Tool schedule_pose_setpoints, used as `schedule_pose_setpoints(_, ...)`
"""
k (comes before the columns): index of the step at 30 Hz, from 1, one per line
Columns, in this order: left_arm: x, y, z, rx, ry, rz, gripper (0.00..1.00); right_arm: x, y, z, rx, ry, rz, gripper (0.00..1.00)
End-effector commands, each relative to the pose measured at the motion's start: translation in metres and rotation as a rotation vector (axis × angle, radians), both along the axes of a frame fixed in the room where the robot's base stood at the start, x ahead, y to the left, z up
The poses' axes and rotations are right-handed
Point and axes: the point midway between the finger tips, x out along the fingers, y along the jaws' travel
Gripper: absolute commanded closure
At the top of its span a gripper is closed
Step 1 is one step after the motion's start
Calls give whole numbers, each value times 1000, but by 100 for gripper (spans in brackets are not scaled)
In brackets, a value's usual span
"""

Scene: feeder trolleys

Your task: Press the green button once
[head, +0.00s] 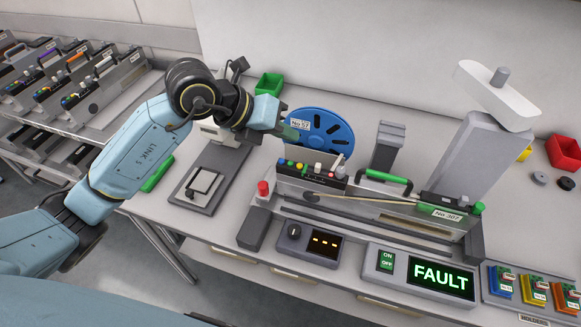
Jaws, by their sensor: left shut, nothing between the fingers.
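A feeder (370,205) with a blue reel (318,135) labelled No 57 stands on the bench. A row of small coloured buttons (310,170) sits on its top near the reel; a green one seems to be among them, too small to be sure. A green ON/OFF switch (387,261) is on the front panel, left of a display (440,276) reading FAULT. My left gripper (291,133) is shut and empty, at the reel's left edge in the picture and above the button row. I cannot tell whether it touches the reel. My right gripper is out of view.
A red knob (263,188) stands left of the feeder. A green handle (384,178) rises from its top. A grey column with a white arm (495,95) stands at the right. A trolley with several feeders (75,85) is at the far left. A small grey stand (203,183) is left.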

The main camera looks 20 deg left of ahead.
Motion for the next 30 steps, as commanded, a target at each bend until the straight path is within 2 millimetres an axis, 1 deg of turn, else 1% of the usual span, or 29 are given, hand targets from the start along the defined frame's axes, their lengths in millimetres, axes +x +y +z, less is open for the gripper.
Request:
schedule_pose_setpoints(1,0,0,-13,0,1,1,100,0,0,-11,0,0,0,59)
schedule_pose_setpoints(3,0,0,-24,-1,1,1,100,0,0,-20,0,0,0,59)
schedule_pose_setpoints(6,0,0,-37,0,1,1,100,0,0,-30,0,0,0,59)
schedule_pose_setpoints(9,0,0,-45,0,1,1,100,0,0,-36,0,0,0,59)
schedule_pose_setpoints(13,0,0,-49,0,0,0,100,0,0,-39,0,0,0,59)
schedule_pose_setpoints(30,0,0,-48,0,0,0,100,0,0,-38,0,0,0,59)
